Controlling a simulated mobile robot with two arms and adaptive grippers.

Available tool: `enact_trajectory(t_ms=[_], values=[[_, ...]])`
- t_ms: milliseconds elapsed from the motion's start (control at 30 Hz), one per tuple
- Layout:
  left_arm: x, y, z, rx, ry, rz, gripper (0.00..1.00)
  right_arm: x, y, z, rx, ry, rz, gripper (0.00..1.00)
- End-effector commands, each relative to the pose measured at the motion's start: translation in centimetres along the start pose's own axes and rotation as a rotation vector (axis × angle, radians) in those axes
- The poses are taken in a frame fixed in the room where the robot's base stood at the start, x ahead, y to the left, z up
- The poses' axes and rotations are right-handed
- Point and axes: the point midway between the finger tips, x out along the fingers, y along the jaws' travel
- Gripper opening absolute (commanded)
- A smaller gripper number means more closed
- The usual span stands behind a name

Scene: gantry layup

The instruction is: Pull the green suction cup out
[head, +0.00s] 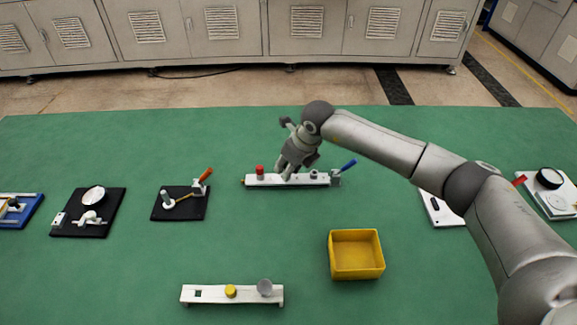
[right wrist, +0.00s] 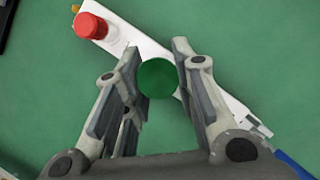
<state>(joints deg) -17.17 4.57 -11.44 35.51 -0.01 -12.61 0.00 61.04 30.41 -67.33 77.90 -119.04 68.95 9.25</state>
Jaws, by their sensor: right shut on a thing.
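The green suction cup (right wrist: 157,78) shows in the right wrist view as a dark green round top between the fingers of my right gripper (right wrist: 154,80). The gripper is shut on it. In the head view, my right gripper (head: 287,174) points down at the middle of a white bar (head: 260,181), and its fingers hide the green cup. The bar also runs under the cup in the right wrist view (right wrist: 140,42). I cannot tell whether the cup is still seated in the bar. My left gripper is not in view.
A red cup (head: 260,169) stands at the bar's left end, and a blue handle (head: 348,165) rises at its right end. A yellow bin (head: 357,268) stands in front. A second white bar (head: 207,295) holds a yellow and a grey piece. Black boards with fittings lie at left.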

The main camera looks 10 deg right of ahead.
Motion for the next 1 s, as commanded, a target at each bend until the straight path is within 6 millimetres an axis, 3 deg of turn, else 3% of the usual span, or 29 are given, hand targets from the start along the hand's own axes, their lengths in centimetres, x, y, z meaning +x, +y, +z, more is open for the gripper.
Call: enact_trajectory(t_ms=[167, 1000], values=[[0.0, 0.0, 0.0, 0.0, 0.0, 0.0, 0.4, 0.0, 0.0, 0.0, 0.0, -0.001, 0.0, 0.0], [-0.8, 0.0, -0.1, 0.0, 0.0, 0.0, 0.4, -1.6, 0.0, 0.7, 0.0, -0.002, 0.0, 0.0]])
